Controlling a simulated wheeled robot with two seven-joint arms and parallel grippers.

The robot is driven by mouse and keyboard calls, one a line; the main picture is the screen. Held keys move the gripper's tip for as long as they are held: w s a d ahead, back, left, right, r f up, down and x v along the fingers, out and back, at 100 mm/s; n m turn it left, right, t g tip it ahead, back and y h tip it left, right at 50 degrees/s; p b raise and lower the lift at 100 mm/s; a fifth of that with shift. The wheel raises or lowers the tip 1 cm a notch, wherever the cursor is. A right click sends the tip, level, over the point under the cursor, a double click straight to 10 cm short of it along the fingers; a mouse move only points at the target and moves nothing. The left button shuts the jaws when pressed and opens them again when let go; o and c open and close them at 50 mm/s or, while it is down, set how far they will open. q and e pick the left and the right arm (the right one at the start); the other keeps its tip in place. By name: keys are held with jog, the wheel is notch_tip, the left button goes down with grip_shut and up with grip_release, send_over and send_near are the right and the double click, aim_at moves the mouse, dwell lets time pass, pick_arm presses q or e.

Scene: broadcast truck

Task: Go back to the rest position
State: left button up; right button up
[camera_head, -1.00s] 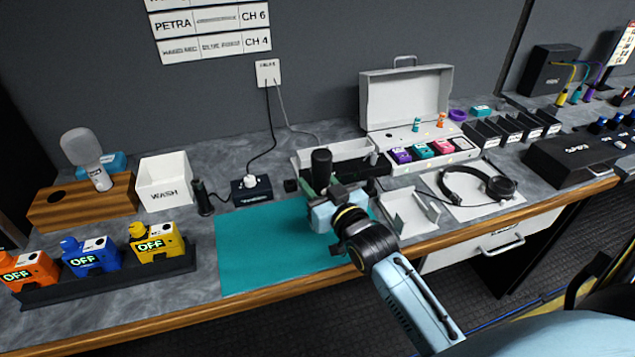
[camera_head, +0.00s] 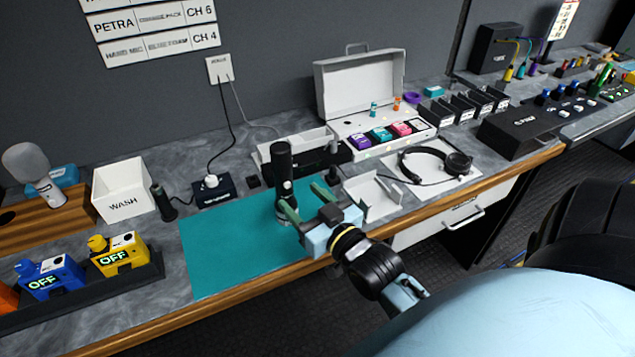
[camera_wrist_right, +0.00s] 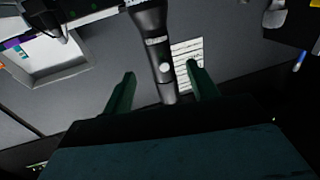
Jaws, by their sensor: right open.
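A black handheld microphone (camera_head: 284,172) stands upright on the teal mat (camera_head: 225,255) near the mat's right end. My right gripper (camera_head: 306,200) is open, just right of the microphone and on its near side. Its left finger overlaps the microphone's lower part in the head view. In the right wrist view the microphone (camera_wrist_right: 158,55) shows beyond and between the two open green fingers (camera_wrist_right: 160,92), with nothing gripped. My left gripper is out of view.
A white bracket (camera_head: 375,200) and headphones (camera_head: 440,163) lie right of the gripper. Behind are a white tray (camera_head: 290,143) and an open case (camera_head: 362,88). A WASH bin (camera_head: 122,190) and yellow pack (camera_head: 118,254) stand left. The counter's wooden front edge (camera_head: 430,209) runs beneath the arm.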

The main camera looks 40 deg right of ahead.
jog(key=shift+s, duration=2.15)
jog(key=shift+a, duration=0.1)
